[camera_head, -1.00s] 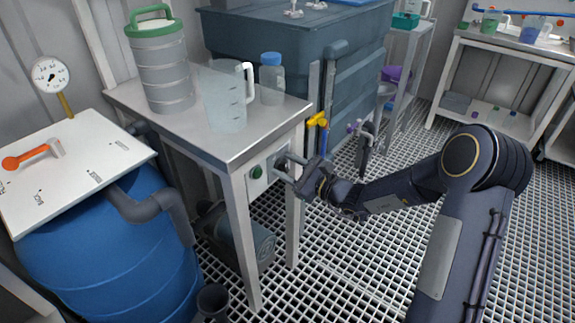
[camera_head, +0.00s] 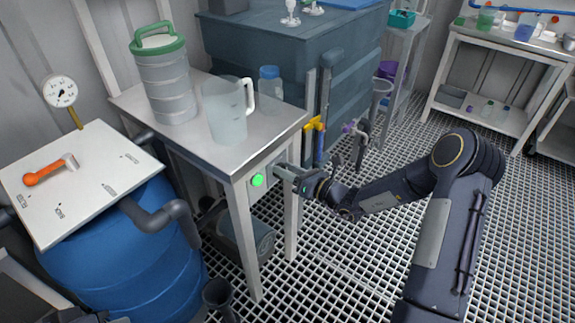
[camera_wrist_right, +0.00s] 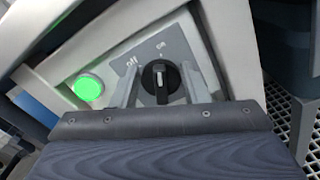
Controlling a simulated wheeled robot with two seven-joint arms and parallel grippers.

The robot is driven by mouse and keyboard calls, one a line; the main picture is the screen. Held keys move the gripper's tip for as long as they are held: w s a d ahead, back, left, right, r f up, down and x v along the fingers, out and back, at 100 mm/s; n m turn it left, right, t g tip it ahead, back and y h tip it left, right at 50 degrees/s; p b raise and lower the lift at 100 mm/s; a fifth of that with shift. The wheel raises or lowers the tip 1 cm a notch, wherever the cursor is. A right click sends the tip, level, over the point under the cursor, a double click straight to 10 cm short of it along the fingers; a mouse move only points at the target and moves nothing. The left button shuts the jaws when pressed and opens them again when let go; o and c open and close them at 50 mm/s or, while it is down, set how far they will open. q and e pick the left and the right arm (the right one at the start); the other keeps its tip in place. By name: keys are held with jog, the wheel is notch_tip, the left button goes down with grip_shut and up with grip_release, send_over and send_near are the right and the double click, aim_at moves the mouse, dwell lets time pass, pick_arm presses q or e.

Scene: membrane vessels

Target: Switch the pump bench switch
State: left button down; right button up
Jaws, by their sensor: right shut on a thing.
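The pump bench switch is a black rotary knob (camera_wrist_right: 160,82) with a white pointer line, on a grey plate marked "off" and "on" in the right wrist view. The pointer faces up, roughly toward "on". A green lamp (camera_wrist_right: 89,87) beside it is lit; it also glows in the head view (camera_head: 257,181). My right gripper (camera_wrist_right: 162,88) has one finger on each side of the knob and is shut on it. In the head view the right gripper (camera_head: 284,172) is at the panel on the bench front, hiding the knob.
A blue barrel (camera_head: 130,260) stands left. A dark tank (camera_head: 265,45) stands behind. The grating floor (camera_head: 330,240) beside my right arm is clear.

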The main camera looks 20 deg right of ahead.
jog(key=shift+m+p, duration=0.35)
jog(key=shift+m, duration=0.15)
jog(key=o, duration=1)
jog(key=shift+d, duration=0.1)
jog(key=shift+c, duration=0.2)
jog(key=p+v, duration=0.1)
jog(key=v, duration=0.6)
jog(key=shift+s+d, duration=0.25)
jog(key=shift+s, duration=0.05)
